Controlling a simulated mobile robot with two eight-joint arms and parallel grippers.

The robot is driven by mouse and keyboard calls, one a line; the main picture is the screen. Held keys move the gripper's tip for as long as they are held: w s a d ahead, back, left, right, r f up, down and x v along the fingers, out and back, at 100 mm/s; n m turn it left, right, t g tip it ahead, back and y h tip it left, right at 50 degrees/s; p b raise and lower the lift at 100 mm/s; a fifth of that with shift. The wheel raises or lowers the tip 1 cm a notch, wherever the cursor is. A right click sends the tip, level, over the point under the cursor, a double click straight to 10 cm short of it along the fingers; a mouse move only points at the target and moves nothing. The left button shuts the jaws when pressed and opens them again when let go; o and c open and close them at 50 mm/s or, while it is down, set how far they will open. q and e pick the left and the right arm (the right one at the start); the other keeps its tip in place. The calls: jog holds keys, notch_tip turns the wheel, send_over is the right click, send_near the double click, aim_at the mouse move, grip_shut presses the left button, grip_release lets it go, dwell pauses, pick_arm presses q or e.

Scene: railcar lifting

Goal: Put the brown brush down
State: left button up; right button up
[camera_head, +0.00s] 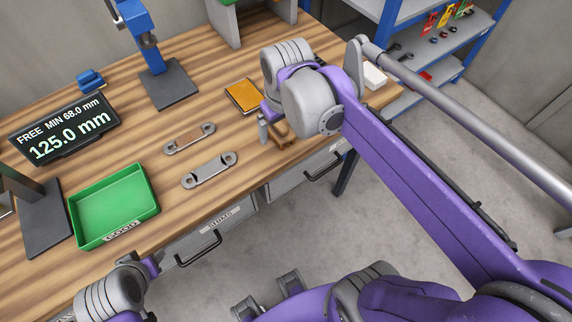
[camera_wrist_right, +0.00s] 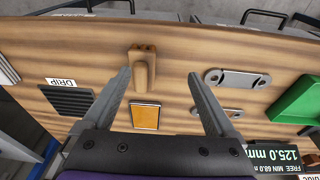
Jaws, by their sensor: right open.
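The brown brush (camera_wrist_right: 144,72) lies on the wooden workbench (camera_wrist_right: 60,45), between and a little beyond the spread fingers of my right gripper (camera_wrist_right: 160,82) in the right wrist view. The fingers look clear of it on both sides. In the head view the brush (camera_head: 283,136) shows near the front edge of the bench, partly hidden by my right gripper (camera_head: 273,131). That gripper is open and empty, low over the bench. Of my left arm only a wrist part shows at the lower left; its fingers are not visible.
An orange pad (camera_head: 242,96) and two metal links (camera_head: 209,170) lie left of the brush. A green tray (camera_head: 113,204), a display (camera_head: 64,130) and a blue stand (camera_head: 167,86) are farther left. A dark DRIP grate (camera_wrist_right: 69,101) lies on the brush's other side.

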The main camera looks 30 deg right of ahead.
jog(key=s+a+f+t, duration=0.3)
jog(key=s+f, duration=0.6)
jog(key=shift+s+a+f+m, duration=0.2)
jog(key=shift+s+a+m, duration=0.1)
jog(key=shift+s+a, duration=0.1)
jog(key=shift+d, duration=0.1)
dwell(0.4)
